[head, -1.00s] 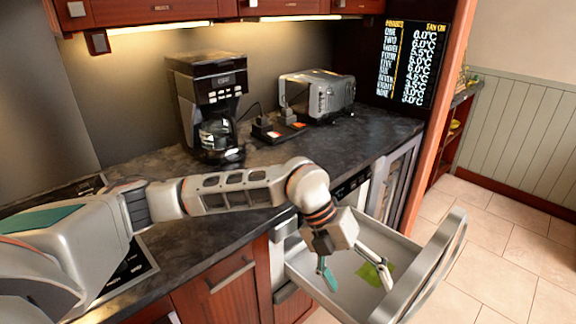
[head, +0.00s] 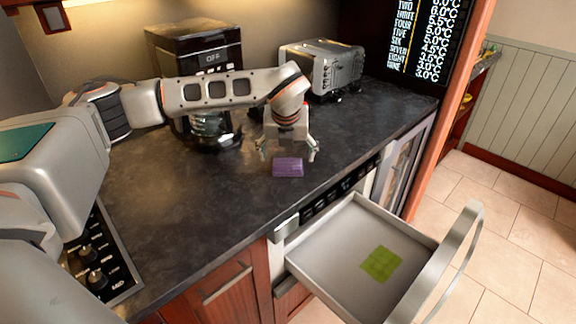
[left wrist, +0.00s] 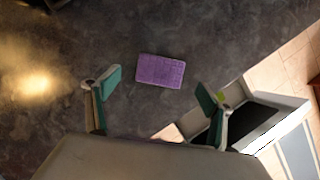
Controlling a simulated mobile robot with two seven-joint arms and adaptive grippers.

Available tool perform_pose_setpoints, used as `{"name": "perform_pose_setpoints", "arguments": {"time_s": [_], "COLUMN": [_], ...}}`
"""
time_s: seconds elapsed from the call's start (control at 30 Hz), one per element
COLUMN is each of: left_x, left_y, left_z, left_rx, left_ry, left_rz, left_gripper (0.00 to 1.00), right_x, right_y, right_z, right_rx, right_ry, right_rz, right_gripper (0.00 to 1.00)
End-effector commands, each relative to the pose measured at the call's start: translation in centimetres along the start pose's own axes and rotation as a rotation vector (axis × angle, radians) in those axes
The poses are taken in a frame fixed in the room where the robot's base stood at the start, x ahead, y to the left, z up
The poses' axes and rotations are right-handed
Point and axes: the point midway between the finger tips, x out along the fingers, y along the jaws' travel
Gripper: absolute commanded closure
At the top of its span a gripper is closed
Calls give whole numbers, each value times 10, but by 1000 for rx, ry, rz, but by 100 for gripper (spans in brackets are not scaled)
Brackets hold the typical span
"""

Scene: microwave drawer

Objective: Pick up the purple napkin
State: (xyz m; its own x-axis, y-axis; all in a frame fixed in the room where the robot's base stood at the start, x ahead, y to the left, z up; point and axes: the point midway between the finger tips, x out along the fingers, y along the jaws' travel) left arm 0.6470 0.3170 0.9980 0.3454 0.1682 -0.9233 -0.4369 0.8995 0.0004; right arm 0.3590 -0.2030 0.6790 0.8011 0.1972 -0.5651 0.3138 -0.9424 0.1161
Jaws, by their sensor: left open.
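The purple napkin (head: 288,167) lies flat on the dark countertop, near its front edge. It also shows in the left wrist view (left wrist: 160,70), a little beyond the fingertips and between their lines. My left gripper (head: 287,155) is open and empty above the counter, its fingers spread on either side just behind the napkin in the head view. Its teal-padded fingers also show in the left wrist view (left wrist: 158,82). The fingers do not appear to touch the napkin. My right gripper is not in view.
An open drawer (head: 330,231) juts out below the counter, with a green cloth (head: 381,264) in it. A coffee maker (head: 195,50) and a toaster (head: 322,68) stand behind my left arm. The counter around the napkin is clear.

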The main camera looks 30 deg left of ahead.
Motion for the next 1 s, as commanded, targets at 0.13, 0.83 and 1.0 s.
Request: {"name": "perform_pose_setpoints", "arguments": {"time_s": [0.13,0.83,1.0], "left_x": [22,35,35], "left_y": [-2,-2,-2], "left_z": [1,1,2], "left_rx": [0,2,1], "left_ry": [4,2,2], "left_rz": [1,-1,-1], "left_gripper": [18,59,59], "right_x": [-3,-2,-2], "right_y": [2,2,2], "right_z": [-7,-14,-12], "right_rx": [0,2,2], "right_ry": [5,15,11], "right_rz": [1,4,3], "right_gripper": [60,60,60]}}
